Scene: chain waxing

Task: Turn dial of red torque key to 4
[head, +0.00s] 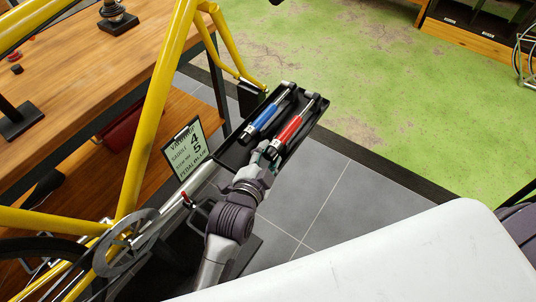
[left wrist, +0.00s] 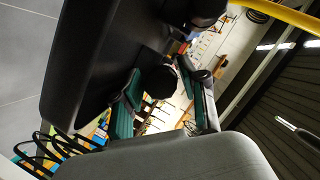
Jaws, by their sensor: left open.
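The red torque key (head: 291,129) lies in a black tray (head: 233,153), beside a blue torque key (head: 264,119). My left gripper (head: 266,152) is at the near, dark end of the red key, with its fingers close around or beside that end. In the left wrist view the gripper (left wrist: 163,108) has its green-padded fingers apart. A dark rounded end (left wrist: 161,80) shows close to the space between them; I cannot tell whether they touch it. The dial's number cannot be read. My right gripper is not in view.
A yellow bike frame (head: 158,110) crosses the left side, before a wooden workbench (head: 75,65). Grey tiles (head: 345,205) and green floor (head: 370,80) lie open to the right.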

